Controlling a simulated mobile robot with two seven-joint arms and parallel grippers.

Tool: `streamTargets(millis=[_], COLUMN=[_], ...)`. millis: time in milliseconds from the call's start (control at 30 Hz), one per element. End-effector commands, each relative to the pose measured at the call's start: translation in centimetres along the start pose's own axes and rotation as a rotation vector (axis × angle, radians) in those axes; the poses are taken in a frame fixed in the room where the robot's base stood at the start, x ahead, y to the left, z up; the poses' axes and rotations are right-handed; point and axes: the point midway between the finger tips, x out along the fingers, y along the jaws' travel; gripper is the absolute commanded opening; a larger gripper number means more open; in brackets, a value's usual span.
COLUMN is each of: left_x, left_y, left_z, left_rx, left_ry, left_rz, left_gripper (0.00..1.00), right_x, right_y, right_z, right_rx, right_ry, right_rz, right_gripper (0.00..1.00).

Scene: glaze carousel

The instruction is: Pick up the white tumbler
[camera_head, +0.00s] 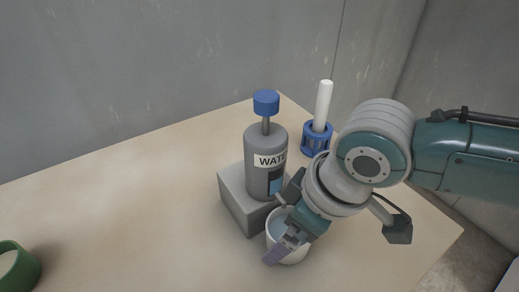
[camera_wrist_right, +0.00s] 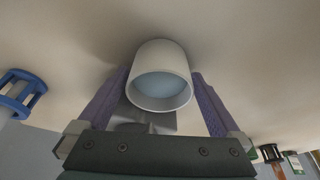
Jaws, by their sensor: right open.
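The white tumbler (camera_head: 299,249) stands on the table in front of the grey block, with pale blue inside that looks like water. In the right wrist view the tumbler (camera_wrist_right: 160,53) sits between the two purple fingers of my right gripper (camera_wrist_right: 160,78), its open mouth facing the camera. The fingers are apart, one on each side, and a narrow gap seems to show on the right. In the head view my right gripper (camera_head: 280,247) reaches down over the tumbler and hides part of it. My left gripper is not in view.
A grey water bottle (camera_head: 258,145) with a blue cap stands on a grey block (camera_head: 237,204) just behind the tumbler. A blue holder (camera_head: 316,142) with a white rod stands farther back. A green container (camera_head: 28,268) is at the lower left. The table's left-middle is clear.

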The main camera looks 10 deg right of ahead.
Motion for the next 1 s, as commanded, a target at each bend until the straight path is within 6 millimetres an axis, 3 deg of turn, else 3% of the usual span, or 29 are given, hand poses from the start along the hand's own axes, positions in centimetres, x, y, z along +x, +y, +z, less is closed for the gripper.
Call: streamTargets(millis=[233,900,1000], left_x=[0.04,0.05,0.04], left_y=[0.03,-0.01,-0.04], left_z=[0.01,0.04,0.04], left_rx=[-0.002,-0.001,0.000], left_ry=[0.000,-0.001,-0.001], left_rz=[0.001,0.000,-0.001], left_gripper=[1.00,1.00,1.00], right_x=[0.14,0.12,0.09], right_y=[0.00,0.01,0.03], right_z=[-0.06,-0.03,-0.09], right_rx=[-0.001,-0.001,-0.001], right_ry=[0.001,0.000,0.002], right_rz=[0.000,0.000,0.000], right_gripper=[0.99,0.23,0.17])
